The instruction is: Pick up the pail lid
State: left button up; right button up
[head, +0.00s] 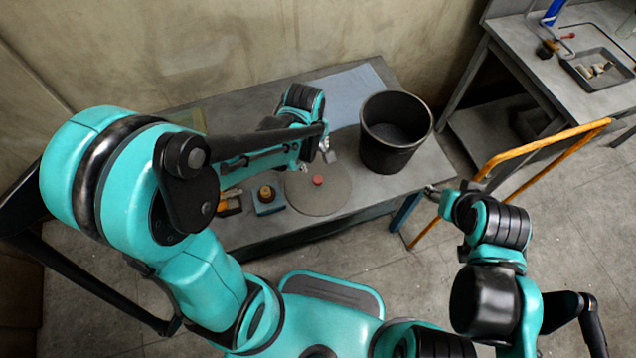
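The pail lid (335,197) is a flat grey disc with a small red knob (318,180) at its middle. It lies on the bench near the front edge. The open black pail (395,140) stands upright to its right and looks empty. My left gripper (328,154) is over the back of the lid, behind the knob and left of the pail. Its fingers are small and partly hidden by my arm, so their opening is unclear. My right gripper (430,191) is off the bench's right end, apart from the lid and pail. Its fingers are too small to read.
The grey bench (425,172) also holds a blue-grey block with a round top (267,199), a dark and orange item (230,203) and a light blue sheet (345,92). An orange-railed cart (545,141) stands right. A second table (540,65) with a tray (600,73) is behind.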

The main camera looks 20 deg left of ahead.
aim_at(318, 179)
pick_arm(q)
jog(key=f+n, duration=0.1)
jog(key=f, duration=0.2)
jog(key=f+n+g+b, duration=0.1)
jog(key=f, duration=0.2)
jog(key=d+f+n, duration=0.1)
jog(key=f, duration=0.2)
jog(key=shift+w+d+n+g, duration=0.1)
jog(key=shift+w+n+g, duration=0.2)
jog(key=shift+w+n, duration=0.1)
notch_tip(318, 179, down, 6)
jog(key=b, duration=0.3)
jog(key=shift+w, duration=0.15)
jog(key=shift+r, duration=0.15)
grip_shut()
